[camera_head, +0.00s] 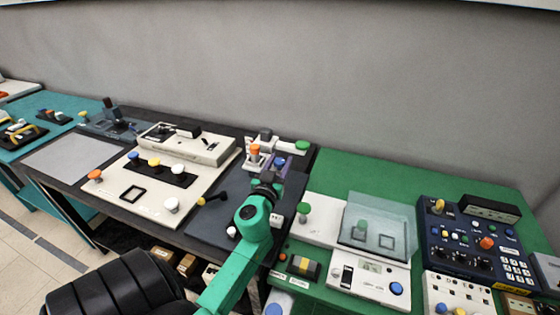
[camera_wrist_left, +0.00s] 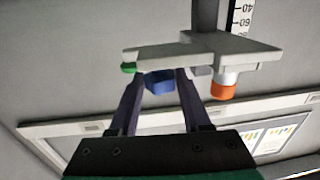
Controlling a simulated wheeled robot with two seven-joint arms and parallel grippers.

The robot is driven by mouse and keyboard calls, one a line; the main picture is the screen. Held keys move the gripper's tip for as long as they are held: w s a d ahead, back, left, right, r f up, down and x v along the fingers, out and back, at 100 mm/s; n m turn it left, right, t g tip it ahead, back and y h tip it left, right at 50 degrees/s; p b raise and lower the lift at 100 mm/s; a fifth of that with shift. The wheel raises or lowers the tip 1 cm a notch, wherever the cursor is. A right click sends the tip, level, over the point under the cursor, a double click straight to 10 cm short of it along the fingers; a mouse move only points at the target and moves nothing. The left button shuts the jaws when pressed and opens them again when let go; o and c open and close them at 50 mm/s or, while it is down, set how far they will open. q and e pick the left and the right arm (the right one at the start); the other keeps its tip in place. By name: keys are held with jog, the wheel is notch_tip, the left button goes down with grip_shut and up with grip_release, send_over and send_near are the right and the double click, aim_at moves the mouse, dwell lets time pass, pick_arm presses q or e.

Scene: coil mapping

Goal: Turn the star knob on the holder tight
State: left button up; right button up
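The holder (camera_wrist_left: 205,52) is a pale grey arm on a grey upright beside a ruled scale in the left wrist view. It carries a blue knob (camera_wrist_left: 160,82), a green knob (camera_wrist_left: 128,68) and an orange-ended white part (camera_wrist_left: 223,88). In the head view the blue knob (camera_head: 280,161) shows just past my left gripper (camera_head: 276,170), with the green knob (camera_head: 302,145) to its right. My left gripper (camera_wrist_left: 158,76) is open, its two dark fingers on either side of the blue knob. I cannot tell whether they touch it. My right gripper is not in view.
A beige board with coloured knobs (camera_head: 120,206) lies left of the dark mat (camera_head: 215,225). A clear-covered device (camera_head: 375,232) and a dark blue control panel (camera_head: 470,262) stand on the green bench (camera_head: 350,172) at right. A black ribbed shape fills the lower left.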

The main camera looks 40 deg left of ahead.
pick_arm(q)
jog(key=c, duration=0.5)
grip_shut()
jog(key=shift+h, duration=0.3)
jog(key=shift+m+t+h+p, duration=0.55)
jog(key=shift+m+h, duration=0.35)
jog(key=shift+h, duration=0.2)
jog(key=m+h+p, duration=0.2)
jog(key=h, duration=0.1)
jog(key=shift+a+r+t, duration=0.1)
jog(key=shift+r+t, duration=0.05)
jog(key=shift+t, duration=0.1)
jog(key=m+h+p, duration=0.1)
jog(key=m+h, duration=0.1)
jog(key=h, duration=0.1)
jog(key=shift+f+m+h, duration=0.25)
jog(key=shift+m+h, duration=0.55)
jog(key=shift+h, duration=0.5)
